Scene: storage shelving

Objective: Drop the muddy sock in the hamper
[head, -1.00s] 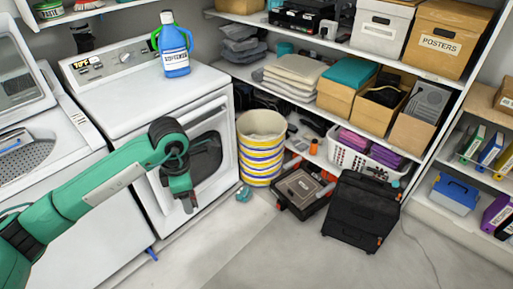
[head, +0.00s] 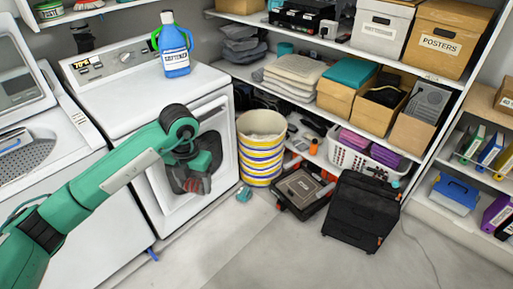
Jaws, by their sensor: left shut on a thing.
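My left gripper (head: 192,183) is in front of the white dryer door, left of the striped hamper and apart from it. The hamper (head: 261,158) is a round, open-topped bin with yellow, white and blue bands. It stands upright on the floor between the dryer and the shelves. A small teal crumpled thing (head: 244,195) lies on the floor in front of it; I cannot tell what it is. My right gripper is not in view.
The white dryer (head: 130,95) carries a blue softener bottle (head: 176,58). Right of the hamper are an open toolbox (head: 302,188), a black case (head: 360,212) and a white basket (head: 343,160) with purple cloths. The front floor is clear.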

